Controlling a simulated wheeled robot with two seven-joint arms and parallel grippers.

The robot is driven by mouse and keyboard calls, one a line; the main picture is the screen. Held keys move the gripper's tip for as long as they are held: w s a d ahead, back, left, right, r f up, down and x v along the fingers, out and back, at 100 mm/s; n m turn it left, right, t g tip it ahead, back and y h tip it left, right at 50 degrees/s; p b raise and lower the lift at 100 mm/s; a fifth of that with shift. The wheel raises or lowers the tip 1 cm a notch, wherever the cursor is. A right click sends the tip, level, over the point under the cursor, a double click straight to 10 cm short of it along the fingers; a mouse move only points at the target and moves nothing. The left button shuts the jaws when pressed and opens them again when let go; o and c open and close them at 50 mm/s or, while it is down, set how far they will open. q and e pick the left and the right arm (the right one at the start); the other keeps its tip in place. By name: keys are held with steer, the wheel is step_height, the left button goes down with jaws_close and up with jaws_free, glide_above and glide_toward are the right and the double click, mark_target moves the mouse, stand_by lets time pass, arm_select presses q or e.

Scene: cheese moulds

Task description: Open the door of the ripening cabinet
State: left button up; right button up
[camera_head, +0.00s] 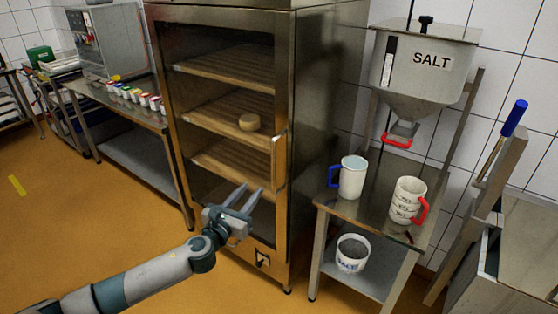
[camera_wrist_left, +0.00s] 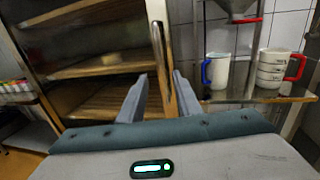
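The ripening cabinet (camera_head: 325,120) stands in the middle of the head view. Its see-through door (camera_head: 222,165) looks shut, with wooden shelves visible behind it. A vertical metal handle (camera_head: 278,160) is on the door's right side; it also shows in the left wrist view (camera_wrist_left: 159,62). My left gripper (camera_head: 251,189) is open and empty in front of the door's lower part, left of and below the handle in the head view. In the left wrist view the handle's lower part appears between the fingertips (camera_wrist_left: 162,82); contact cannot be told. My right gripper is not in view.
A yellow cheese (camera_head: 249,122) sits on a shelf inside. To the right, a metal table (camera_head: 375,215) holds two jugs (camera_head: 352,177) (camera_head: 408,200) below the salt hopper (camera_head: 425,70). A bench (camera_head: 120,108) with several small cups is at left.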

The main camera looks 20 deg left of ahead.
arm_select(q)
steer(key=shift+w, duration=0.1)
steer(key=p, duration=0.1)
glide_toward(272, 163)
steer(key=w, duration=0.3)
steer(key=w+d, duration=0.1)
steer(key=w, duration=0.5)
steer(key=shift+w+d+f, duration=0.1)
steer(key=shift+d, duration=0.15)
steer(key=shift+w+d, duration=0.15)
steer(key=shift+w, duration=0.6)
steer(key=shift+c, duration=0.3)
jaws_close()
